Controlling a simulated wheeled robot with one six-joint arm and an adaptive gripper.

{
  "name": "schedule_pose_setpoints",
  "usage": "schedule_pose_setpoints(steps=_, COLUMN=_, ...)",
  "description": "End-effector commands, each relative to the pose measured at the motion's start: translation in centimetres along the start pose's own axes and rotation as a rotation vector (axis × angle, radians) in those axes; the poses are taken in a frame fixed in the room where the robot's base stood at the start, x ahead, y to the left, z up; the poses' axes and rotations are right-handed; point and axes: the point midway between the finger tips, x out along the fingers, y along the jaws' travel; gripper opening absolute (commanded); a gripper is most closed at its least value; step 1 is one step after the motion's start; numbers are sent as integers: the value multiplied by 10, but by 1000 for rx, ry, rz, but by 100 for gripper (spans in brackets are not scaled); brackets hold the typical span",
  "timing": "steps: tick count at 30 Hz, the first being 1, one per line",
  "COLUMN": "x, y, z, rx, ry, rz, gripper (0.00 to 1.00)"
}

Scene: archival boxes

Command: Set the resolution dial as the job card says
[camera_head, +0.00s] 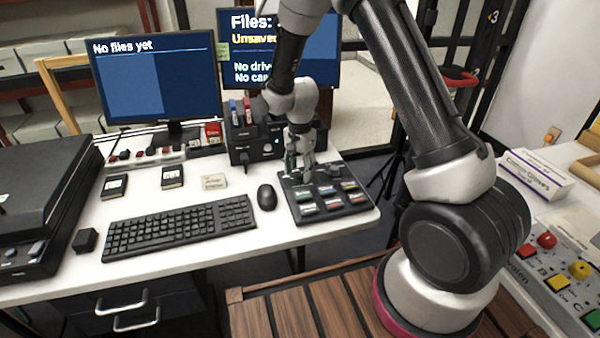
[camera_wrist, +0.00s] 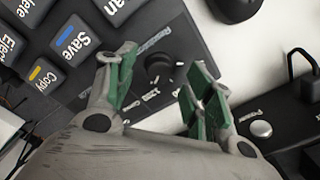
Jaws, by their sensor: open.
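The resolution dial looks to be the round black knob (camera_wrist: 159,66) on the black key pad (camera_wrist: 195,22) in the wrist view. Small printed marks ring it; its setting is too small to read. My gripper (camera_wrist: 162,78) is open, with one green-padded finger on each side of the knob and nothing gripped. I cannot tell whether the fingers touch the knob. In the head view my gripper (camera_head: 303,172) is at the back edge of the key pad (camera_head: 318,219) and hides the knob. I cannot pick out a job card with readable text.
The pad carries keys such as Save (camera_wrist: 74,43) and Copy (camera_wrist: 44,77). A black mouse (camera_head: 267,197) and keyboard (camera_head: 180,231) lie left of it. A black box (camera_head: 255,153) with a silver button stands behind. A beige block (camera_head: 214,181) lies behind the keyboard. Two monitors stand behind.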

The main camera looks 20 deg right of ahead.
Motion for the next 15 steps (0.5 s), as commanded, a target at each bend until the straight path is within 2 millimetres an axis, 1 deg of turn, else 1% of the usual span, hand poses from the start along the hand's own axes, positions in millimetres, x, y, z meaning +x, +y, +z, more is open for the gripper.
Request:
schedule_pose_setpoints(steps=1, x=6, y=0, z=0, rx=0, ry=-1, rz=2, gripper=53)
schedule_pose_setpoints(steps=4, x=14, y=0, z=0, rx=0, ry=0, rz=0, gripper=53)
schedule_pose_setpoints(steps=13, x=16, y=0, z=0, rx=-1, ry=0, rz=-1, gripper=53)
schedule_pose_setpoints(steps=15, x=16, y=0, z=0, rx=-1, ry=0, rz=-1, gripper=40)
